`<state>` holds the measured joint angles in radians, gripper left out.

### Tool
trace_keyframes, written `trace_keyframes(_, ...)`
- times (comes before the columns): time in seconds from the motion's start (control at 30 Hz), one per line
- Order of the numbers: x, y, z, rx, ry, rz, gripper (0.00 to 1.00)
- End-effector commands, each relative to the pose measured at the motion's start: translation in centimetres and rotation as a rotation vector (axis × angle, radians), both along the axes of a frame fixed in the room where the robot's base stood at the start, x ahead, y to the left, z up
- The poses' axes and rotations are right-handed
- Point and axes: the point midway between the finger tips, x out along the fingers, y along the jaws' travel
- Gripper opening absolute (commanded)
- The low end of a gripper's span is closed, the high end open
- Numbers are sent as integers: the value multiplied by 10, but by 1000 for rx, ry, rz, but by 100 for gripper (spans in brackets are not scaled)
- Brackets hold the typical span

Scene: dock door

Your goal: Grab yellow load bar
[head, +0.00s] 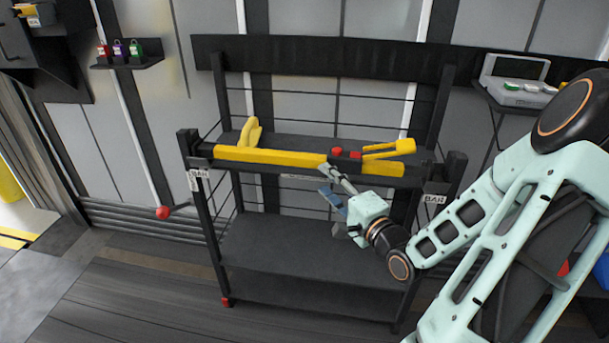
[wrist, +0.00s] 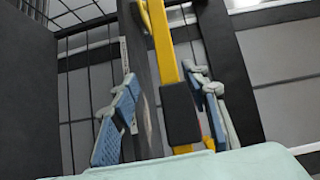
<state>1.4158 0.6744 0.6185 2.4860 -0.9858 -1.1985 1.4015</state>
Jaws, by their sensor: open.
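The yellow load bar (head: 265,156) lies level across the front top of a dark rack, resting near the "BAR" labels at both ends. A dark section, red parts and a yellow lever (head: 390,149) show on its right half. My gripper (head: 333,186) is open at the bar's middle, reaching in from the right and just below it. In the wrist view, the yellow bar (wrist: 163,42) with a black sleeve (wrist: 181,112) runs between the two blue-padded fingers of my gripper (wrist: 165,108). No contact with the pads is visible. How deep the bar sits between them I cannot tell.
The rack (head: 300,235) has an upper shelf holding a yellow piece (head: 251,132) and a bare lower shelf. A red-knobbed crank (head: 163,212) is at left. A small shelf with padlocks (head: 120,52) and a laptop-like device (head: 515,82) flank the rack.

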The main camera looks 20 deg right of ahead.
Motion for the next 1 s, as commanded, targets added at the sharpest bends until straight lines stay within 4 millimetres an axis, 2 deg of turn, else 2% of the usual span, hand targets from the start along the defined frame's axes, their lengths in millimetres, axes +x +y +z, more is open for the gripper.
trace_keyframes(0.1,5,-2,-2,33,-19,-7,42)
trace_keyframes(0.3,37,1,-1,33,-21,-6,42)
trace_keyframes(0.47,52,2,0,34,-19,-8,42)
trace_keyframes(0.57,58,5,1,33,-18,-7,42)
trace_keyframes(0.77,85,19,7,31,-20,-6,42)
trace_keyframes(0.83,95,18,6,32,-19,-8,42)
trace_keyframes(1.0,105,19,8,33,-17,-8,42)
